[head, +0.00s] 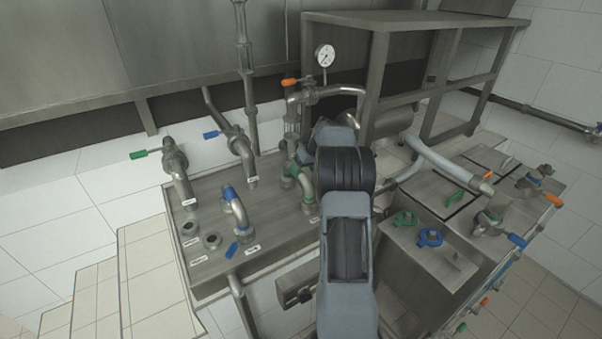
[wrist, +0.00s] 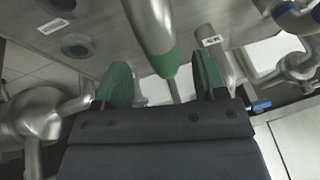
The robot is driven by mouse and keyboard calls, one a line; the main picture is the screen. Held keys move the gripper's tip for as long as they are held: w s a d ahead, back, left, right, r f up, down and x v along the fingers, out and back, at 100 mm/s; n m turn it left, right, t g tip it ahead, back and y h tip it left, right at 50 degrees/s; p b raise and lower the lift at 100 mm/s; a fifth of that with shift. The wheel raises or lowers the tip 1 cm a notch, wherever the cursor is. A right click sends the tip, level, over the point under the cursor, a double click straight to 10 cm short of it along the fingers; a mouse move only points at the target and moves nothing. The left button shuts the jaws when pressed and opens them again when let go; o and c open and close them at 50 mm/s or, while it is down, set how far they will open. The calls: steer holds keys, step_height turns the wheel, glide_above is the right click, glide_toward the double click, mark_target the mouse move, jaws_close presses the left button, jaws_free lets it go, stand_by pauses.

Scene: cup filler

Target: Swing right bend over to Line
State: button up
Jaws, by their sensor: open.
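The right bend, a short curved steel pipe with a green collar, shows in the wrist view (wrist: 153,28) above and between my fingertips. In the head view the green-and-steel bend (head: 306,192) stands on the steel panel, partly hidden by my arm. My gripper (wrist: 161,82) is open, its two green-tipped fingers apart with nothing clearly between them. I cannot tell whether either finger touches the bend. The left bend (head: 237,208), with a blue collar, stands on the panel left of it. Small labels mark the ports, but I cannot read which says Line.
Open round ports (head: 190,228) lie at the panel's left. Pipes with a green-handled valve (head: 174,158) and a blue-handled valve (head: 237,140) stand behind. A pressure gauge (head: 325,55) rises behind my arm. A steel frame (head: 420,60) and more valves crowd the right.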

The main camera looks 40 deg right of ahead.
mark_target(302, 171)
steer(key=shift+x, duration=1.95)
steer(key=shift+c, duration=0.3)
jaws_close()
